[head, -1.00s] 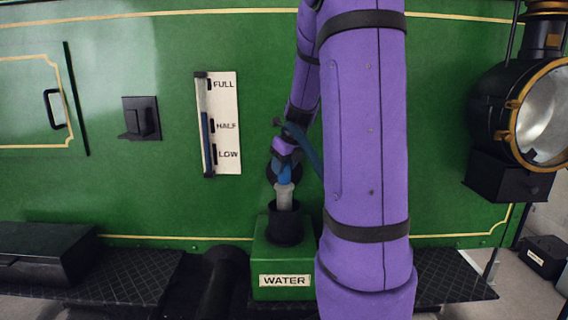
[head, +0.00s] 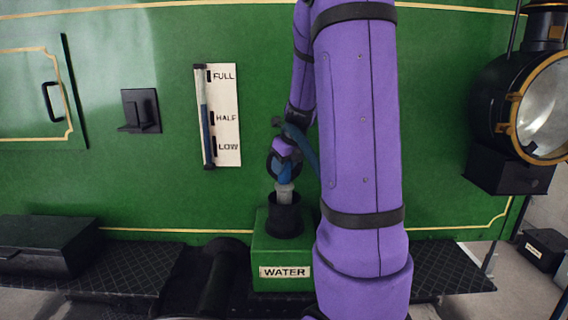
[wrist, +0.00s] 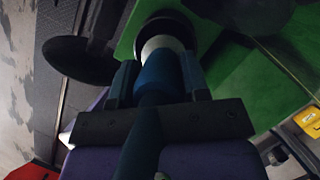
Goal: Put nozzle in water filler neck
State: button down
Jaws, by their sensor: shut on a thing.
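The nozzle has a blue body (head: 285,172) and a pale grey tip (head: 285,194). It points down, with the end of its tip inside the black water filler neck (head: 285,222). The neck stands on a green box (head: 283,253) labelled WATER. My gripper (wrist: 158,80) is shut on the blue nozzle body, above the neck. In the wrist view the pale tip (wrist: 162,44) runs into the dark neck opening (wrist: 166,24). How deep the tip sits is hidden by the neck's rim.
A level gauge (head: 207,117) marked FULL, HALF and LOW is on the green tram side, its blue column a little above HALF. A blue hose (head: 303,150) trails from the nozzle. A large lamp (head: 520,105) stands at right, a black box (head: 45,245) at left.

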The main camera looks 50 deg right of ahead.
jog(key=shift+f, duration=0.8)
jog(key=c, duration=0.5)
grip_release()
jog(key=v, duration=1)
jog(key=shift+s+r, duration=0.1)
jog(key=shift+r, duration=0.3)
jog(key=shift+a, duration=0.1)
